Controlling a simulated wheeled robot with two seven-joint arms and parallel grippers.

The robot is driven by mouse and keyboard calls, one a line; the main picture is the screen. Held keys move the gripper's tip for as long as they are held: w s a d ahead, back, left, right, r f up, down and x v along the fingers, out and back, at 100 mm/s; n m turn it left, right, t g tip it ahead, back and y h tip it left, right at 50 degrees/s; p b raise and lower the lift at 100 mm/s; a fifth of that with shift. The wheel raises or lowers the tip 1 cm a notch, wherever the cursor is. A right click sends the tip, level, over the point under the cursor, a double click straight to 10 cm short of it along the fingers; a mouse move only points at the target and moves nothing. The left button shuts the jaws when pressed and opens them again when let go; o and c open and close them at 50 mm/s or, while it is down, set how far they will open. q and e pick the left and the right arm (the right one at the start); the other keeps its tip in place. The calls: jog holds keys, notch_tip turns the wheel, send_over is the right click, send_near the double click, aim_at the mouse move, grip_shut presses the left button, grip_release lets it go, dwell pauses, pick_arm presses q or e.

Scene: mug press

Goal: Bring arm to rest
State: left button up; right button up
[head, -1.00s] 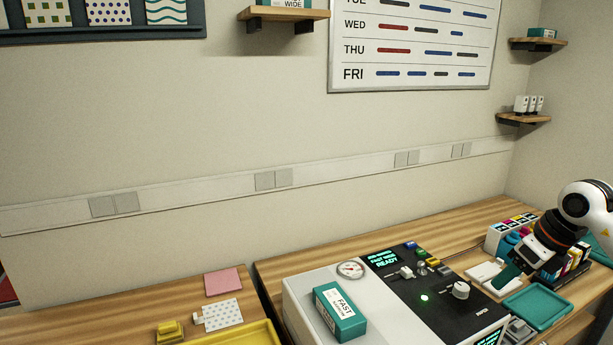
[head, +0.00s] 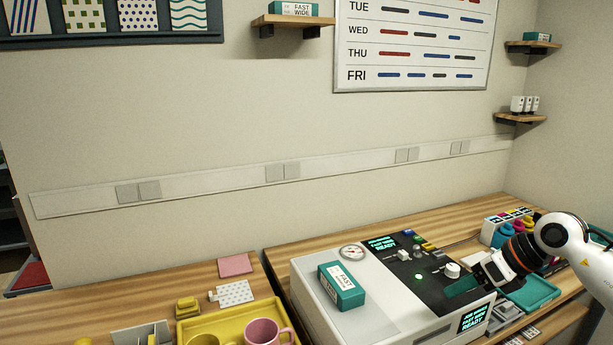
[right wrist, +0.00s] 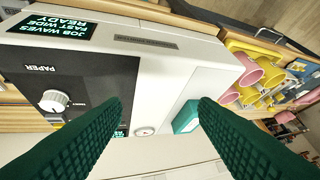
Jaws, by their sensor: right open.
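My right gripper (head: 468,285) is in the head view at the right, above the right side of the white and black press machine (head: 325,290). In the right wrist view its two green fingers (right wrist: 160,115) are spread apart with nothing between them. The machine's front display and white knob (right wrist: 54,101) lie beyond the fingers in that view. A teal box (head: 342,287) lies on top of the machine. My left gripper does not show.
A yellow tray (head: 187,333) with pink and yellow mugs stands left of the machine. A teal tray (head: 535,293) and several ink bottles (head: 503,232) are at the right. Shelves and a whiteboard (head: 415,45) are on the wall. The space above the left table is free.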

jog(key=s+a+r+m+t+y, duration=0.2)
jog(key=a+m+t+y, duration=0.25)
jog(key=a, duration=0.55)
jog(key=s+a+r+m+t+y, duration=0.2)
jog(key=a+m+t+y, duration=0.3)
jog(key=a, duration=0.4)
jog(key=s+d+f+m+t+h, duration=0.1)
jog(key=s+d+f+m+h, duration=0.15)
jog(key=f+m+h, duration=0.4)
jog(key=s+d+f+m+h, duration=0.1)
jog(key=d+f+m+h, duration=0.25)
jog(key=m, duration=0.65)
jog(key=s+d+f+m+t+h, duration=0.1)
jog(key=s+d+f+m+h, duration=0.1)
jog(key=d+f+m+h, duration=0.35)
jog(key=s+a+f+m+g, duration=0.1)
jog(key=s+f+m+g, duration=0.5)
jog(key=s, duration=0.6)
jog(key=s+a+f+m+g, duration=0.1)
jog(key=s+f+m+g, duration=0.2)
jog(key=s+f+g, duration=0.55)
jog(key=s+f, duration=0.2)
jog(key=f, duration=1)
jog(key=s+f, duration=0.2)
jog(key=f, duration=1.1)
jog(key=s+d+f, duration=0.2)
jog(key=s+f, duration=1.4)
jog(key=shift+s+d+f+g, duration=0.2)
jog(key=shift+d+f+g, duration=0.1)
jog(key=shift+f+g, duration=0.1)
